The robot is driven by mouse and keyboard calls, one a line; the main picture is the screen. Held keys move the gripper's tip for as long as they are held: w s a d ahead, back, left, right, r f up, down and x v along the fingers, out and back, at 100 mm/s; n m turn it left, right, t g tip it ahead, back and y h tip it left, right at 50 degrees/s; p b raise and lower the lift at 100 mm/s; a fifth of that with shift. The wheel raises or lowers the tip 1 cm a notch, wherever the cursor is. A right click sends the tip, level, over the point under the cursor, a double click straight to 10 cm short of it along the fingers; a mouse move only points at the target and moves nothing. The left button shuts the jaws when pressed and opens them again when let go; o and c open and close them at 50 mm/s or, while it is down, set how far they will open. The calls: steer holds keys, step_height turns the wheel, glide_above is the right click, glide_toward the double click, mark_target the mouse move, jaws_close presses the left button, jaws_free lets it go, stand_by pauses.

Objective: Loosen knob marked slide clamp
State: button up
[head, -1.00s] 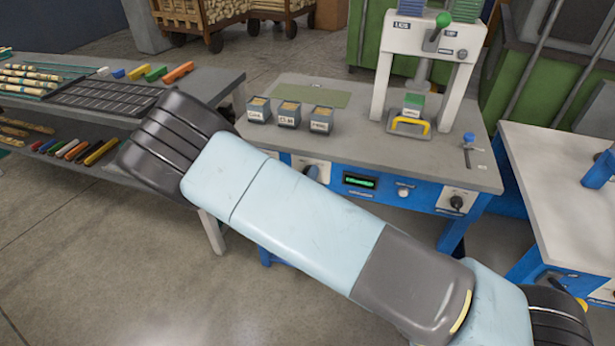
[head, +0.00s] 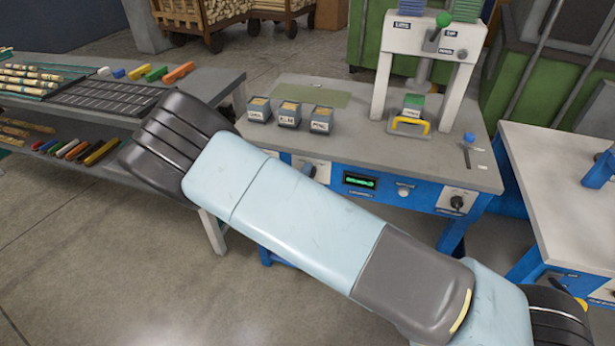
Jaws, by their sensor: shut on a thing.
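The blue bench (head: 380,192) stands in the middle of the head view. A black knob (head: 457,203) sits on a white plate at the right of its front. Another dark knob (head: 309,171) sits on a white plate at the left of the front, partly hidden by my arm. A third dark knob shows low on the right-hand bench (head: 563,180), at its lower front. The markings are too small to read, so I cannot tell which one is marked slide clamp. My gripper is outside the view or hidden behind my arm.
A white press (head: 385,75) with a green-knobbed lever stands on the bench. Three labelled bins (head: 289,117) sit left of it. A small blue-topped post (head: 469,138) stands at the right. A grey table (head: 215,82) with coloured blocks is at left. Open floor lies in front.

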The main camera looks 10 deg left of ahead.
steer(key=shift+s+a+f+n, duration=0.1)
steer(key=shift+n, duration=0.5)
steer(key=shift+s+a+f+n, duration=0.1)
steer(key=shift+n, duration=0.5)
steer(key=o, duration=1.1)
steer(key=shift+w+d, duration=0.1)
steer(key=shift+w, duration=0.05)
steer(key=shift+c, duration=0.2)
steer(key=s+a, duration=0.1)
steer(key=s, duration=1.2)
steer(key=shift+s, duration=0.4)
